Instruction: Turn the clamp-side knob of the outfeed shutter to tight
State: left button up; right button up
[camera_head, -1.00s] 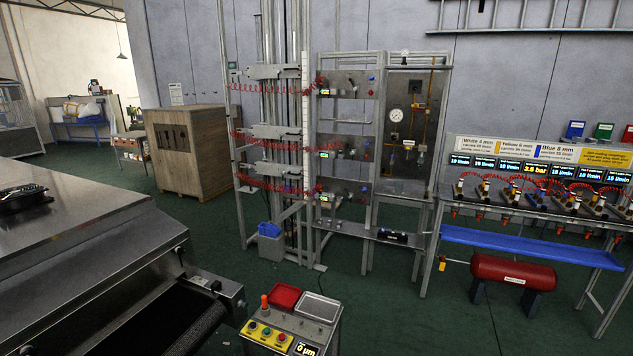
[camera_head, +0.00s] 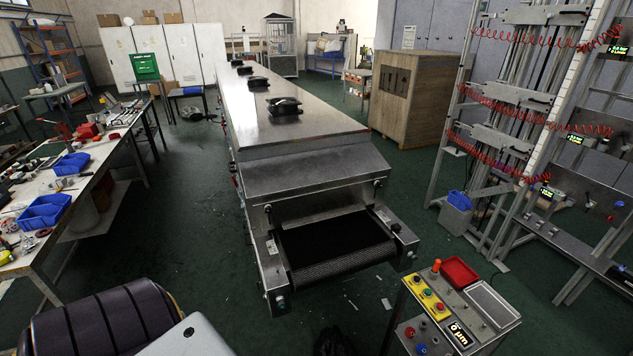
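The tunnel dryer (camera_head: 290,131) is a long steel housing running away from me, with its belt end (camera_head: 335,246) facing me. A steel shutter plate (camera_head: 310,181) slopes down above the belt opening. A small dark knob shows at its left end (camera_head: 268,208) and another at its right end (camera_head: 376,183). They are too small to read any marking or setting, and I cannot tell which is the clamp-side knob. Neither of my grippers can be made out in this view.
A control box (camera_head: 455,312) with buttons, a red tray (camera_head: 459,271) and a display stands front right of the dryer. A workbench (camera_head: 75,190) with blue bins is at left. A wooden crate (camera_head: 412,100) and a rack with red coiled hoses stand right. Green floor (camera_head: 190,215) is open left of the dryer.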

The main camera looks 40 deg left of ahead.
aim_at(268, 210)
jog(key=u, duration=1.3)
